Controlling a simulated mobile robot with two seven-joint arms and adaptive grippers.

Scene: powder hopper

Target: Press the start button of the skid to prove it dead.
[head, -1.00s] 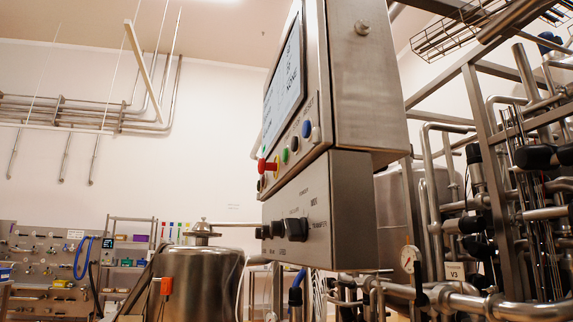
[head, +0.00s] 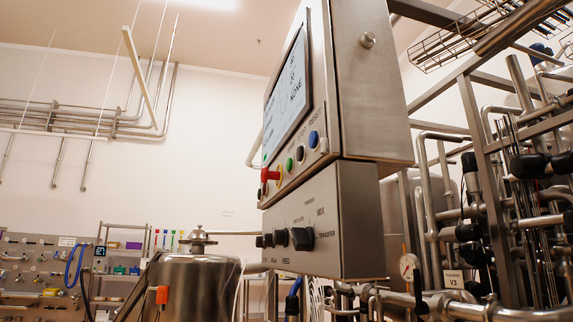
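The skid's control panel (head: 365,85) is a steel box seen at a steep angle in the middle of the head view. A row of buttons runs under its screen (head: 287,90): a red mushroom button (head: 269,174), a green button (head: 290,164), a black button (head: 300,154) and a blue button (head: 313,139) by the word RESET. The green one may be the start button; its label is not readable. A lower box (head: 335,225) carries several black selector knobs (head: 301,238), one near the word TRANSFER. Neither of my grippers is in view.
A steel vessel (head: 190,285) with an orange fitting stands left of the panel. Pipe framework with a gauge (head: 408,266) and a V3 tag (head: 453,280) fills the right. A pegboard (head: 35,275) and shelf stand at the far left.

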